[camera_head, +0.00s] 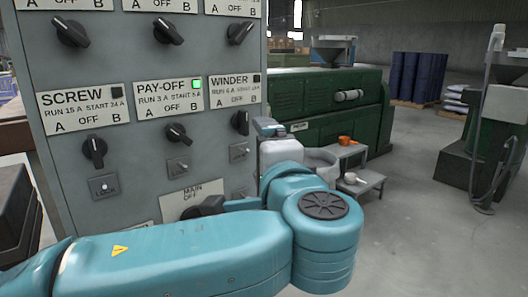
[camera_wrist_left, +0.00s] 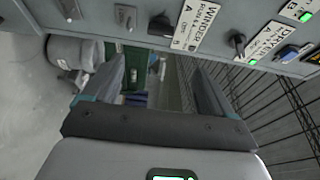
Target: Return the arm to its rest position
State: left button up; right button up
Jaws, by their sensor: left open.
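My left arm (camera_head: 180,255) is teal and stretches across the bottom of the head view, bends at a round joint, then runs up past the panel's right edge. In the wrist view my left gripper (camera_wrist_left: 158,78) is open, its two dark fingers apart with nothing between them. The grey control panel (camera_head: 215,150) stands behind the arm in the head view, and its lower edge lies along the top of the wrist view. The fingertips are not clear in the head view. My right gripper is in neither view.
The panel carries knobs such as the PAY-OFF knob (camera_head: 178,134), close to my arm; the PAY-OFF lamp (camera_head: 197,84) is green. A green machine (camera_head: 300,105) and a small step table (camera_head: 362,186) stand beyond. A wire fence (camera_wrist_left: 270,110) shows at right in the wrist view. Floor at right is open.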

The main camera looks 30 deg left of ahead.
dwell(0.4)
pick_arm(q)
jog(key=w+d+f+m+g+h, duration=0.2)
jog(key=f+h, duration=0.1)
jog(key=f, duration=0.8)
jog(key=w+d+f+m+g+h, duration=0.1)
jog(key=d+f+g+h, duration=0.15)
jog(key=f, duration=0.85)
jog(key=w+d+f+m+g+h, duration=0.2)
jog(key=d+f+h, duration=0.1)
jog(key=f, duration=0.9)
jog(key=s+d+f+n+g+h, duration=0.25)
jog(key=s+f+n, duration=0.35)
jog(key=f, duration=0.5)
jog(key=s+d+f+n+g+h, duration=0.1)
jog(key=s+f+n+g+h, duration=0.2)
jog(key=s+f, duration=0.65)
jog(key=s+d+f+n+g+h, duration=0.1)
jog(key=s+d+f+n+h, duration=0.15)
jog(key=s+f+n, duration=0.7)
notch_tip(320, 180, up, 18)
jog(key=w+a+m+p, duration=0.1)
jog(key=w+m+p, duration=0.1)
jog(key=p, duration=1.8)
jog(key=shift+w+t, duration=0.3)
jog(key=shift+w, duration=0.1)
